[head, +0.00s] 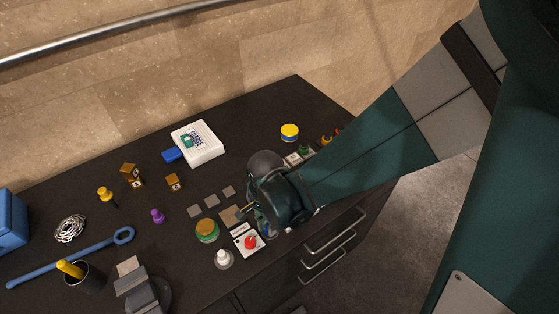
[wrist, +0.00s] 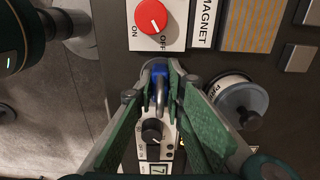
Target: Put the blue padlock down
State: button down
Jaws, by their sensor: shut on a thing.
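The blue padlock (wrist: 160,73) is in the wrist view, between the tips of my gripper (wrist: 160,84). Its blue body points to the top of the picture and its grey shackle runs back between the green fingers. My gripper is shut on it. The padlock lies just below the white box with the red MAGNET dial (wrist: 150,16) in that view. In the head view my gripper (head: 263,222) is over the dark bench's front edge area, and my arm hides most of the padlock. I cannot tell whether the padlock touches the bench.
Small metal plates (head: 211,200) and a green-and-orange tin (head: 207,230) are near. A white case (head: 197,144) lies farther back. The dark bench (head: 250,118) has free room at the back.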

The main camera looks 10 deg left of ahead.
jog(key=shift+f+b, duration=0.3)
jog(key=shift+b, duration=0.1)
jog(key=c, duration=2.4)
grip_release()
jog(key=shift+o, duration=0.2)
jog(key=shift+r+p, duration=0.25)
jog(key=shift+p, duration=0.05)
jog(key=shift+r, duration=0.2)
jog(key=shift+r+p, duration=0.7)
jog(key=shift+r, duration=5.15)
